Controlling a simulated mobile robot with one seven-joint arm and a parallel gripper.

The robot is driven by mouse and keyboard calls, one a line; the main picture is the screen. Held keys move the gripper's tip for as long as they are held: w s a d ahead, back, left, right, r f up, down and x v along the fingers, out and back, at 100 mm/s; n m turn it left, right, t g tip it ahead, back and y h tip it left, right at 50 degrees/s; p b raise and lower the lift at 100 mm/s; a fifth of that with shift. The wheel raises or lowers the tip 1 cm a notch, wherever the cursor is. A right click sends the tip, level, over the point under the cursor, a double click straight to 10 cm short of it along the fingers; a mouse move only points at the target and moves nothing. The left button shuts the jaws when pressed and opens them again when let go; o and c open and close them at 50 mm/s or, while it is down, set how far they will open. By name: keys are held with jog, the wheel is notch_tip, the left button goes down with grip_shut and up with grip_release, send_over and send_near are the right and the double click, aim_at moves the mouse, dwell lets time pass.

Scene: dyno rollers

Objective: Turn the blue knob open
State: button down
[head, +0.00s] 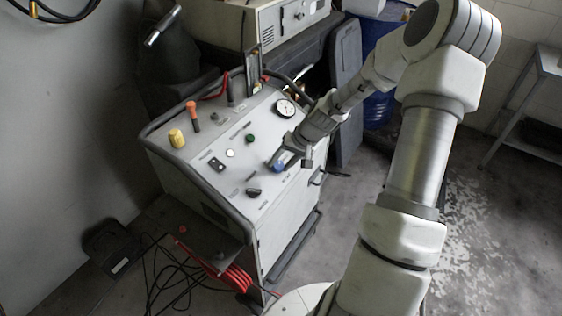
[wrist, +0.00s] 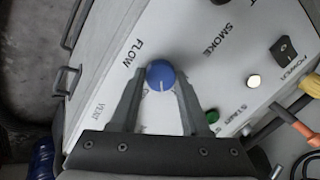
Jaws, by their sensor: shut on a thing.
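The blue knob (wrist: 161,75) is on the white panel of the machine, below the word FLOW in the wrist view. A pale line on its face points towards the bottom of that view. My gripper (wrist: 158,88) has one finger on each side of the knob and is shut on it. In the head view, the knob (head: 279,166) shows as a small blue spot at the end of my gripper (head: 284,163), near the panel's right side. The gripper partly hides the knob there.
The panel (head: 215,146) also carries a black knob (head: 254,192), a green button (head: 250,138), a gauge (head: 285,108), and orange (head: 193,118) and yellow (head: 177,138) handles. A blue barrel (head: 378,107) stands behind my arm. Red hoses and black cables lie at the lower left.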

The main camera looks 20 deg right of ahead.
jog(key=m, duration=0.4)
jog(key=shift+t, duration=0.3)
jog(key=shift+s+m+b, duration=0.1)
jog(key=shift+m+b, duration=0.45)
jog(key=shift+m, duration=1.65)
jog(key=shift+c, duration=1.9)
grip_release()
jog(key=p+v, duration=0.1)
jog(key=v, duration=1.6)
jog(key=shift+s+d+p, duration=0.3)
jog(key=shift+d+p, duration=0.05)
jog(key=shift+d, duration=0.05)
jog(key=shift+f, duration=0.1)
